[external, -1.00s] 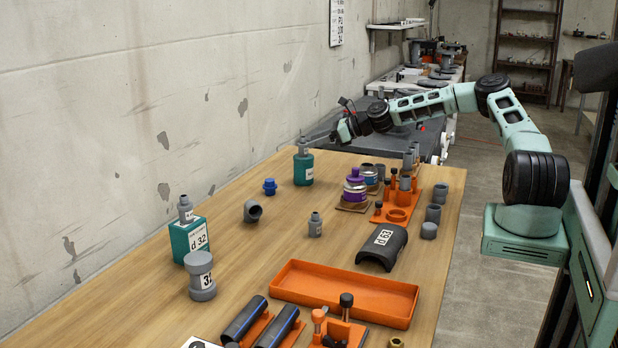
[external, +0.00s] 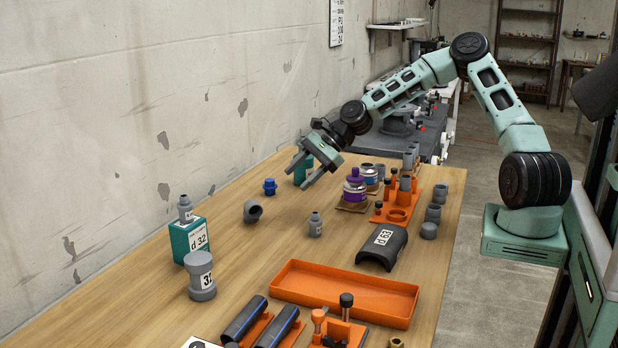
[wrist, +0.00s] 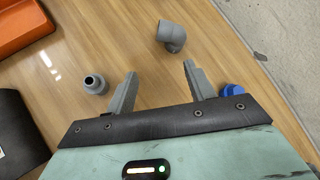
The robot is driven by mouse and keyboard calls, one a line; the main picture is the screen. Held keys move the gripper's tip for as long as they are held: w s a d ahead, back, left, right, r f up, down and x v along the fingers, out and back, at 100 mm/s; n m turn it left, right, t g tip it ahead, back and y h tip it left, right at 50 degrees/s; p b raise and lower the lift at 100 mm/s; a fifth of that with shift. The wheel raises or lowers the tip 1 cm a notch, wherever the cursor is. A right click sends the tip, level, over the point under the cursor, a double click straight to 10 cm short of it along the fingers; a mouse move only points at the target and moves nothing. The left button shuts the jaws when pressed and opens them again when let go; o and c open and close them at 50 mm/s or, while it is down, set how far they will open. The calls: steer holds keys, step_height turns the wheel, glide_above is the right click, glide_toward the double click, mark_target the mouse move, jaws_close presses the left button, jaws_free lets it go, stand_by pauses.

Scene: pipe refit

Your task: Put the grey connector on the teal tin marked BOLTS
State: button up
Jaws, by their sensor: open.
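The teal tin (external: 302,173) stands at the far end of the table, mostly hidden behind my gripper; its marking cannot be read. The earlier external view shows a grey connector upright on it; that spot is now covered by my gripper. My gripper (external: 298,180) is open and empty, pointing down over the table in front of the tin. In the wrist view its fingers (wrist: 160,70) have nothing between them. Another grey connector (external: 315,225) stands upright on the wood, also in the wrist view (wrist: 95,84). A third stands (external: 185,210) on a teal d 32 box (external: 190,242).
A grey elbow (external: 253,211) and a blue plug (external: 270,187) lie near the tin. Bare wood lies between.

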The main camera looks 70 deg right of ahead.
steer(key=s+a+f+n+g+h, duration=0.1)
steer(key=s+a+n+g, duration=0.2)
steer(key=s+a+n, duration=0.65)
steer(key=s+a+f+n+g+h, duration=0.15)
steer(key=s+a+n+g, duration=0.45)
steer(key=a, duration=0.6)
steer(key=s+a+r+n+t+h, duration=0.1)
steer(key=s+r+n, duration=0.1)
steer(key=s+n, duration=0.5)
steer(key=s+a+r+n+h, duration=0.2)
steer(key=s+n, duration=0.5)
steer(key=s, duration=0.9)
steer(key=shift+s+r+t, duration=0.2)
steer(key=shift+r+t, duration=0.2)
steer(key=shift+r, duration=0.45)
steer(key=shift+h, duration=0.25)
